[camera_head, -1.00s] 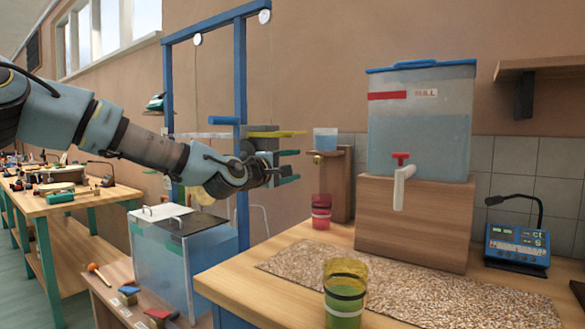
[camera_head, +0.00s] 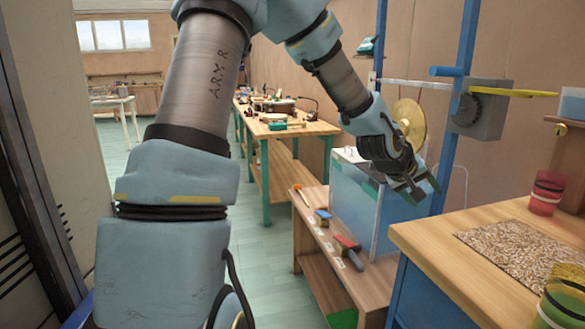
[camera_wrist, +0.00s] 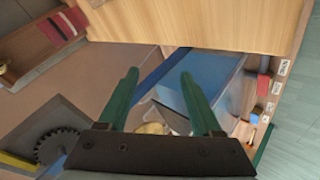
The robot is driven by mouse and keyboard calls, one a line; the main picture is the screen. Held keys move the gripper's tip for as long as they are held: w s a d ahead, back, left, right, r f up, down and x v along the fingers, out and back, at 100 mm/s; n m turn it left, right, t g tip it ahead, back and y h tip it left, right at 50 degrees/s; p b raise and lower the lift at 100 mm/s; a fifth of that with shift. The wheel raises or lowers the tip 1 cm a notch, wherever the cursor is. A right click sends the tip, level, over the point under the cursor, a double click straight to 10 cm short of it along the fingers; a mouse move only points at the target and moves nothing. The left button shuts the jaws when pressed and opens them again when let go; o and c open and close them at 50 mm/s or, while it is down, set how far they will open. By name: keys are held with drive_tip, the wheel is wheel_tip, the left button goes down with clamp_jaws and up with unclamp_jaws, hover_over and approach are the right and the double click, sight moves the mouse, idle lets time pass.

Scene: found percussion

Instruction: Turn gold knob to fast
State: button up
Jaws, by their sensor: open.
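A small gold round knob (camera_head: 560,130) shows on the wooden stand at the right edge of the head view. Any speed marking by it is too small to read. My gripper (camera_head: 424,194) hangs over the water tank, left of the table and well apart from the knob. In the wrist view, its two green fingers (camera_wrist: 158,84) are spread with nothing between them.
A gold disc (camera_head: 409,124) hangs behind my gripper. A blue frame post (camera_head: 456,110) with a grey geared box (camera_head: 482,112) stands right of it. The table holds a red cup (camera_head: 546,192), a gravel mat (camera_head: 510,250) and a green cup (camera_head: 563,308).

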drive_tip(key=a+f+y+p, duration=0.1)
drive_tip(key=a+y+p, duration=0.3)
drive_tip(key=a, duration=1.6)
drive_tip(key=s+a+r+g+y+p, duration=0.1)
drive_tip(key=s+a+y, duration=0.1)
drive_tip(key=s+a, duration=0.3)
drive_tip(key=s+a+r+g+y+p, duration=0.1)
drive_tip(key=s+a, duration=0.4)
drive_tip(key=a, duration=0.8)
drive_tip(key=shift+a+r+g+y, duration=0.4)
drive_tip(key=shift+g+y, duration=0.1)
drive_tip(key=shift+y, duration=0.2)
